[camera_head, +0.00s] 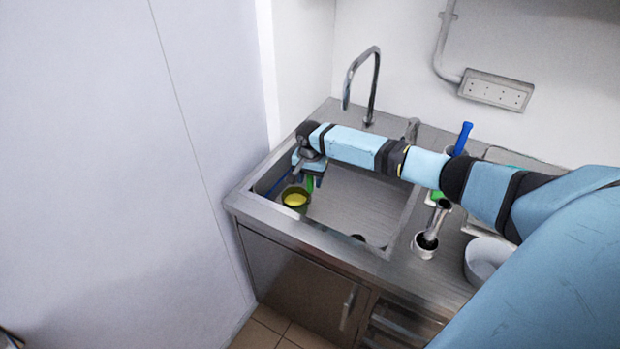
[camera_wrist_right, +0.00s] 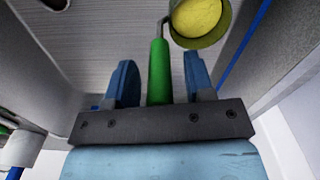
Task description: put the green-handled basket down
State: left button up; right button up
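The green-handled basket (camera_head: 296,199) is at the left end of the sink, a dark round rim with yellow inside. Its yellow inside (camera_wrist_right: 197,18) shows at the top of the right wrist view, cut off by the edge. Its green handle (camera_wrist_right: 158,72) stands between the two blue fingers of my right gripper (camera_wrist_right: 160,82), with a gap visible on each side, so the gripper looks open around it. In the head view my right gripper (camera_head: 308,176) is down in the sink. I cannot tell whether the basket touches the sink floor. My left gripper is not in view.
The steel sink (camera_head: 362,205) has walls close to the basket on the left and front. A faucet (camera_head: 372,85) rises behind it. A white bowl (camera_head: 484,258) and a blue-handled tool (camera_head: 463,137) are on the right. The sink's middle is largely bare.

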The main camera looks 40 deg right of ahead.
notch_tip(320, 180, up, 12)
jog(key=shift+r+b, duration=0.2)
jog(key=shift+b, duration=0.3)
jog(key=shift+o, duration=0.4)
dwell(0.9)
